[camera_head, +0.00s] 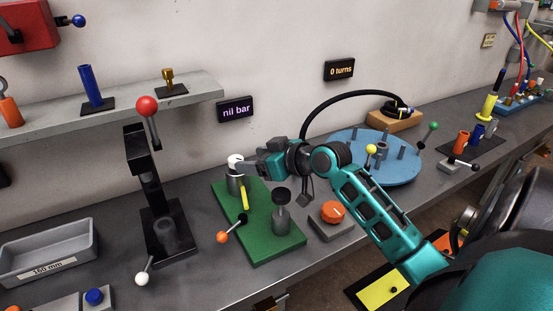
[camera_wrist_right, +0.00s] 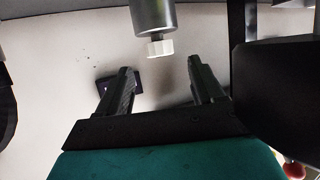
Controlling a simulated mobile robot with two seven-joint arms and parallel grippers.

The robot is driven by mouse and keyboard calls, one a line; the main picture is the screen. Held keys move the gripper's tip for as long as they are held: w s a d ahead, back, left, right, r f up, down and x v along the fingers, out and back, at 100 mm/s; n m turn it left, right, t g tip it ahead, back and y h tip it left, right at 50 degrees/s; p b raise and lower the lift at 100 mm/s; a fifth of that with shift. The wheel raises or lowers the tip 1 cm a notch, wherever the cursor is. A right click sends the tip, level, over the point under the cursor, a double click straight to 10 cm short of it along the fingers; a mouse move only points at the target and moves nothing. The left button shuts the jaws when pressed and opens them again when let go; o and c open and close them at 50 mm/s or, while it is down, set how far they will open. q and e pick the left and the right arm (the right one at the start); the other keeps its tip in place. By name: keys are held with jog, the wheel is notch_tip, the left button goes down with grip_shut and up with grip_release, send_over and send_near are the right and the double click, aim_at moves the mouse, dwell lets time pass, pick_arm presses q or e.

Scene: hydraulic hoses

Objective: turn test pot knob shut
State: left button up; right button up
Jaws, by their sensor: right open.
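The test pot looks to be the grey cylinder (camera_head: 235,184) on the green board (camera_head: 262,246), with a white knob (camera_head: 235,159) on top. My right gripper (camera_head: 243,166) is at the pot's top, coming from the right, and partly covers it. In the right wrist view the pot (camera_wrist_right: 153,14) hangs in from the top edge, with its white knob (camera_wrist_right: 160,48) on a short stem. There my right gripper (camera_wrist_right: 161,66) is open, its two dark fingers apart. The knob lies in line with the gap, near the fingertips; contact cannot be told. My left gripper is out of view.
A yellow lever (camera_head: 243,196), an orange-balled lever (camera_head: 222,237) and a black-topped grey cylinder (camera_head: 281,212) are also on the board. A black press (camera_head: 150,180) with a red ball stands left. An orange knob (camera_head: 333,211) and a blue turntable (camera_head: 400,172) are right.

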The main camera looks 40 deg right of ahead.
jog(key=v, duration=0.7)
jog(key=shift+s, duration=0.2)
